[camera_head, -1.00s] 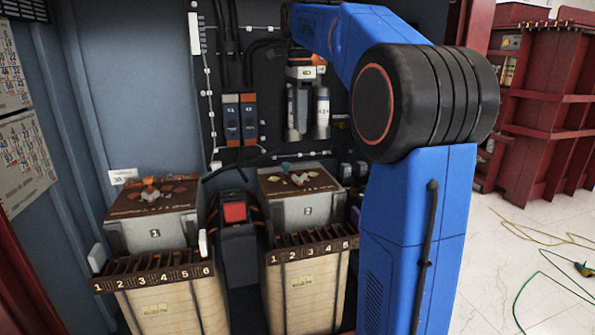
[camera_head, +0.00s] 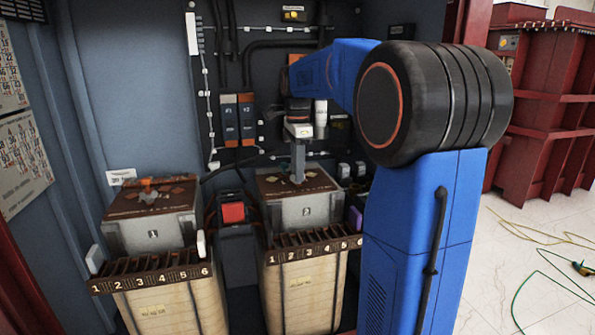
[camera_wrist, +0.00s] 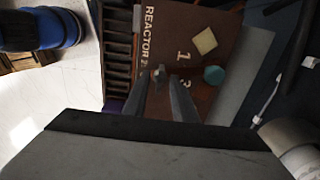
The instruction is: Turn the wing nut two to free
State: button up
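Box 2 (camera_head: 309,211) has a brown top marked "REACTOR 2" in the wrist view (camera_wrist: 188,25). A small grey wing nut (camera_wrist: 160,72) stands on that top; in the head view it is hidden by my gripper. My gripper (camera_head: 298,180) points down over the middle of the box top. In the wrist view my gripper (camera_wrist: 159,80) has its two fingers apart, with the nut showing between their tips. I cannot tell whether the tips are level with the nut or still above it. A teal knob (camera_wrist: 213,74) sits beside it on the top.
Box 1 (camera_head: 152,235), with an orange-brown knob (camera_head: 149,192) on top, stands to the left. A red block (camera_head: 233,212) on a dark post is between the boxes. Cables and modules (camera_head: 238,120) line the back wall. Numbered terminal strips (camera_head: 315,243) run along the box fronts.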

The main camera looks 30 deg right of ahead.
jog(key=shift+f, duration=0.1)
grip_shut()
jog(key=shift+n, duration=0.3)
jog(key=n, duration=0.6)
jog(key=shift+n, duration=0.3)
jog(key=n, duration=0.5)
jog(key=shift+n, duration=2.3)
